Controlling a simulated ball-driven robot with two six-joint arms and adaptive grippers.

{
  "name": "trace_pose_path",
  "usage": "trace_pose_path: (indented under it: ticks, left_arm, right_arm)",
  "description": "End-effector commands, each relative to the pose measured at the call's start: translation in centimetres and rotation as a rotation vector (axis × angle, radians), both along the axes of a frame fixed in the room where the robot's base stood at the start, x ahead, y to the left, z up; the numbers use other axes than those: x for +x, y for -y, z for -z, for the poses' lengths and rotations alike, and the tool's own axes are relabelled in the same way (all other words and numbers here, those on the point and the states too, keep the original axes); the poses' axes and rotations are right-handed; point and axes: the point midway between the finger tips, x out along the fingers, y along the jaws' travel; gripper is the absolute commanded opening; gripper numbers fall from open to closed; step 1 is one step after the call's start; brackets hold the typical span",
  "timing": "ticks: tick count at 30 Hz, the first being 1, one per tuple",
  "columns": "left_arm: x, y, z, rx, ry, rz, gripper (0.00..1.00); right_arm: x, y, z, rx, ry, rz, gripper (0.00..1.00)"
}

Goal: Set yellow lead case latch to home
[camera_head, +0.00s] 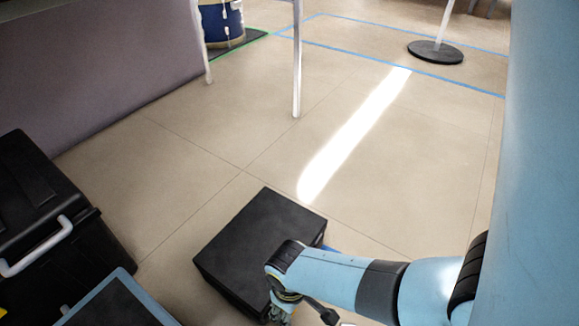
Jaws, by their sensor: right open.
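A black case (35,205) with a pale grey handle (38,247) stands at the left edge in the head view. A small yellow patch (3,313) shows low on it at the picture's edge; I cannot tell whether it is the yellow latch. A flat black box (255,235) sits on the floor at the centre. My right gripper (282,312) is at the bottom, in front of the box's near right side, open, with its tips partly cut off by the frame. I cannot tell whether it touches the box. My left gripper is not in view.
A blue-edged black panel (115,303) lies at the bottom left. White posts (297,60) and a blue drum (222,22) stand at the back. A round black base (435,52) is at the back right. The tiled floor (190,160) between is clear.

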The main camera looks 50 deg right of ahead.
Motion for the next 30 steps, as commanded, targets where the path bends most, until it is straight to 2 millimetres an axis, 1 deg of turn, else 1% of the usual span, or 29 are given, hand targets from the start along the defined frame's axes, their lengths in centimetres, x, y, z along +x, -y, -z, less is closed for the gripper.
trace_pose_path:
  ticks: [3, 12, 14, 24, 28, 30]
  left_arm:
    - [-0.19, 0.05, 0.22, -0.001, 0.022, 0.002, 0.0]
    - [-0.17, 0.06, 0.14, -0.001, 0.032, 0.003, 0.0]
    - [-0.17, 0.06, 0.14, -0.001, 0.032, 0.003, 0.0]
    - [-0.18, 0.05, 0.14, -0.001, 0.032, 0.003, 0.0]
    - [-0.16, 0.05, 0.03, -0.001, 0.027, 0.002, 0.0]
    - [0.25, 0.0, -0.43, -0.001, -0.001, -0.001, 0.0]
  right_arm:
    - [-0.02, 0.01, 0.35, 0.0, -0.001, 0.0, 0.5]
    - [0.04, 0.01, 0.34, 0.0, 0.0, 0.0, 0.5]
    - [0.04, 0.01, 0.34, 0.0, 0.0, 0.0, 0.43]
    - [0.02, 0.05, 0.34, -0.001, 0.0, 0.0, 0.0]
    - [0.27, 0.07, 0.25, -0.002, -0.01, 0.0, 0.0]
    - [0.6, 0.06, 0.09, -0.005, -0.039, 0.0, 0.0]
